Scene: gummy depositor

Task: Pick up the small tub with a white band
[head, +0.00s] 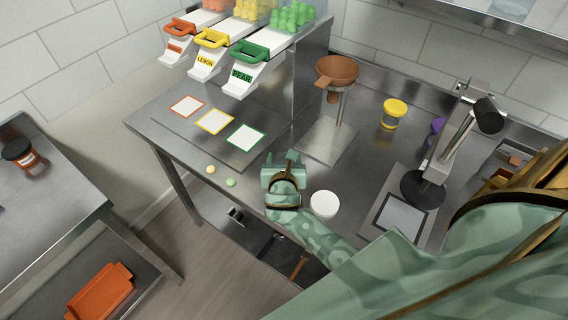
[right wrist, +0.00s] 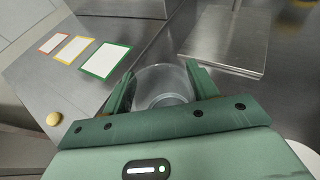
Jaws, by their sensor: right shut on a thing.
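My right gripper (head: 282,166) is over the front part of the steel table. In the right wrist view its fingers (right wrist: 162,86) are shut on a small clear round tub (right wrist: 158,78), with one finger on each side of its wall. The tub looks empty and stands between the fingers. I cannot make out a white band on it, as the gripper body hides its lower part. In the head view the gripper hides the tub. My left gripper is not in view.
A white round lid (head: 324,204) lies right of the gripper. A yellow gummy (head: 211,169) and a green gummy (head: 231,182) lie near the table's front edge.

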